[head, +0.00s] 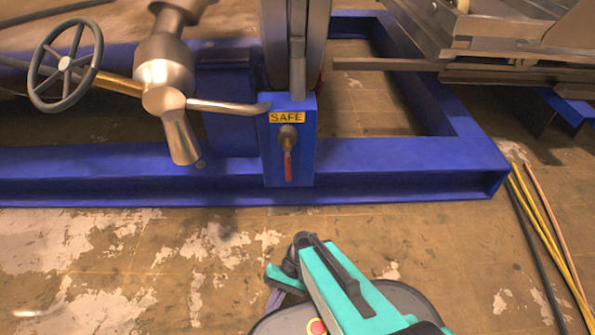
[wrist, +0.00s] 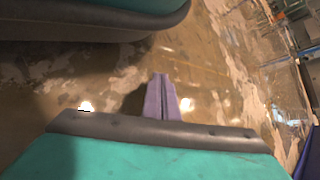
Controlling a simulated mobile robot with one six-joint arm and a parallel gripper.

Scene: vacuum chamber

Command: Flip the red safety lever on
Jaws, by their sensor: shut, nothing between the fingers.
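The red safety lever (head: 288,167) hangs straight down from a brass fitting (head: 287,138) on the front of a blue box. A yellow label reading SAFE (head: 287,117) is above it. My gripper (head: 274,299) is low in the head view, partly hidden by my teal arm, well in front of the lever and apart from it. In the wrist view my gripper's purple fingers (wrist: 161,82) are together and empty over the floor. The lever is not seen in the wrist view.
A blue frame (head: 400,155) runs along the floor behind the box. Metal pipework with a handwheel (head: 64,64) stands at the upper left. Yellow and dark cables (head: 545,230) lie at the right. The worn floor (head: 190,230) before the lever is clear.

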